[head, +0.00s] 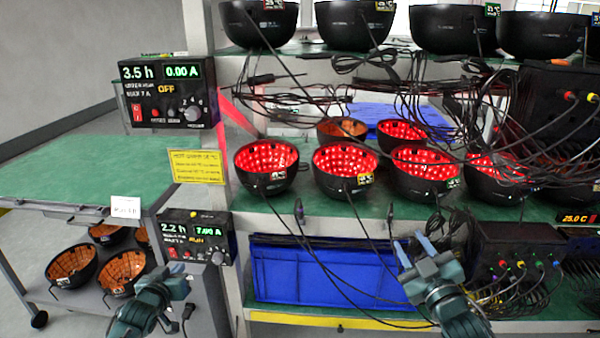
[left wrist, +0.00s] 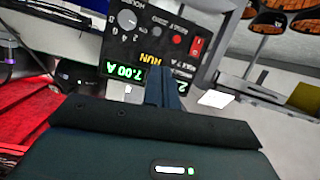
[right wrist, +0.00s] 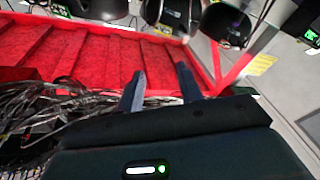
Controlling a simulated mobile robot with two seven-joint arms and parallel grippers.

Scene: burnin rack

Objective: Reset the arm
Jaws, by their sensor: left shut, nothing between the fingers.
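My left gripper (head: 180,279) is at the lower left of the head view, in front of the lower power supply (head: 197,238). In the left wrist view its fingers (left wrist: 163,88) are together with nothing between them, and the supply's panel shows beyond them. My right gripper (head: 414,250) is in front of the lower shelf, at the right end of the blue bin (head: 310,275). In the right wrist view its two fingers (right wrist: 160,88) stand apart and the gap is empty. A ribbed red surface and bundled cables show beyond it.
A rack holds several black bowls with red-lit insides (head: 345,165) and hanging cables. An upper power supply (head: 168,92) reads OFF. A black box with coloured plugs (head: 520,250) stands at the right. A cart (head: 80,170) at the left holds orange-lined bowls (head: 72,266).

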